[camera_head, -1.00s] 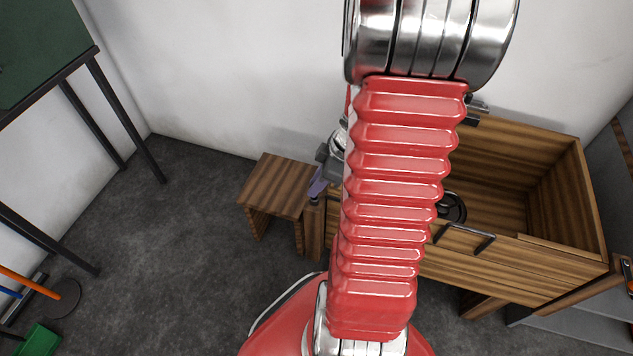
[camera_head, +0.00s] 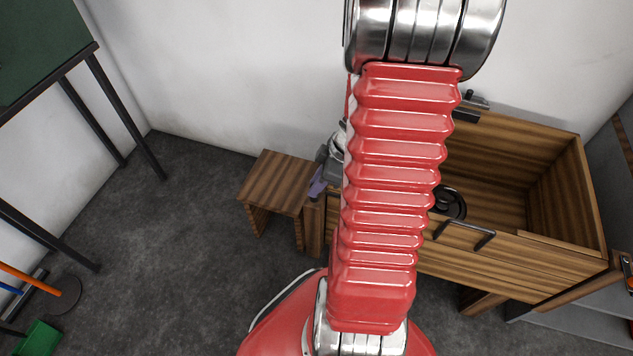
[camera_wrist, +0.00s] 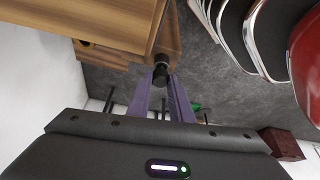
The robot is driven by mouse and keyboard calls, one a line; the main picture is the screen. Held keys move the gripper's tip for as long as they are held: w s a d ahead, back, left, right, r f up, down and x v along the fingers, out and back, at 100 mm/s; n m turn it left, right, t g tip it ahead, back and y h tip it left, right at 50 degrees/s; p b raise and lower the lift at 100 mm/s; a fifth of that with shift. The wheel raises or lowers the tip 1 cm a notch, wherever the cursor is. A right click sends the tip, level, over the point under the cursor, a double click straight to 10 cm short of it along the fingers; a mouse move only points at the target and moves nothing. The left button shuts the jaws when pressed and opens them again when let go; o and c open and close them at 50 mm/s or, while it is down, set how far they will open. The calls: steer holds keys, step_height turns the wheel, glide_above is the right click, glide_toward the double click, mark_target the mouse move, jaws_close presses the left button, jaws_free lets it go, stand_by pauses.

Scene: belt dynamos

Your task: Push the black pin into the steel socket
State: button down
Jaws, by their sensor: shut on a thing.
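My gripper (camera_wrist: 161,86) has purple fingers, shut on the black pin (camera_wrist: 160,76) at their tips in the wrist view. The pin points away from the gripper, and its far end is close to a wooden edge. I cannot tell whether the pin touches anything there. In the head view, a purple finger of my gripper (camera_head: 318,183) shows left of my red arm, near the small wooden stool; the pin is hidden there. I cannot make out the steel socket in either view.
A wooden box (camera_head: 548,262) with a dark handle stands right of my arm, with a black wheel (camera_head: 450,203) inside. A small wooden stool (camera_head: 274,182) stands left of it. A green-topped table (camera_head: 40,45) is at far left. Grey floor is clear between.

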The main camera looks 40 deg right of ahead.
steer(key=shift+f, duration=0.5)
steer(key=c, duration=1.5)
jaws_free()
steer(key=shift+r, duration=0.15)
steer(key=v, duration=1.3)
steer(key=shift+s+d+r, duration=0.1)
steer(key=shift+r, duration=0.15)
steer(key=shift+m, duration=0.3)
